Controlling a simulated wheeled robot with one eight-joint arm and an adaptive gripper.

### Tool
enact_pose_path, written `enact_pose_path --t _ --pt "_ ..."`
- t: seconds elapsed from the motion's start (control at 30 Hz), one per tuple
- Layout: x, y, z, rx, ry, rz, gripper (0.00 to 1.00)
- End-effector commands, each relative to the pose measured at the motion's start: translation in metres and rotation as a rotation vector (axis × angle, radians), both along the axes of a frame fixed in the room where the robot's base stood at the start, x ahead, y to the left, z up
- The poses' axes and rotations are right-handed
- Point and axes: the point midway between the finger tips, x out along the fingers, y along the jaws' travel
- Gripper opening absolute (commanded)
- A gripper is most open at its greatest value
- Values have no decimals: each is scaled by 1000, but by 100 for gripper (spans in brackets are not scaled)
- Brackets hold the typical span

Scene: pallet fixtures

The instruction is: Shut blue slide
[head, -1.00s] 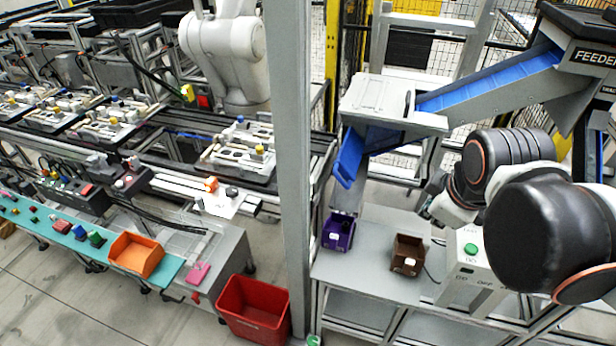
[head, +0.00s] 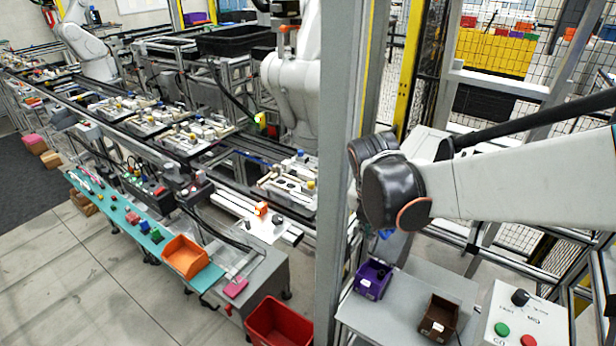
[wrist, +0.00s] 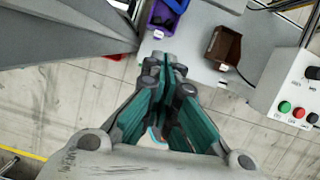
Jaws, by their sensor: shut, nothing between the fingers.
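Only a small patch of the blue slide (head: 386,233) shows in the head view, just below my arm's dark joint and above the purple bin (head: 373,278). My arm hides the rest, so I cannot tell its angle. In the wrist view a blue patch (wrist: 177,4) shows at the top edge by the purple bin (wrist: 160,20); I cannot tell if it is the slide. My gripper (wrist: 166,62) is shut and empty, its fingertips appearing just below the purple bin in that view. In the head view my gripper is hidden behind my arm.
A brown bin (head: 438,318) stands right of the purple one on the grey table (head: 405,315). A control box (head: 518,318) with green and red buttons is farther right. A grey post (head: 343,150) rises left of the table, with a red bin (head: 277,322) beside it.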

Motion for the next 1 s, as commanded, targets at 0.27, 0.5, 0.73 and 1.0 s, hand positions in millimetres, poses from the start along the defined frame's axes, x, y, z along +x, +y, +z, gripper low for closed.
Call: enact_pose_path --t 0.27,0.5,0.73,1.0 --pt "17 -8 -53 2 -1 -3 0" --pt "34 -19 -86 1 -2 -6 0" --pt "55 -31 -87 1 -1 -4 0" --pt "59 -33 -87 2 -1 -3 0"
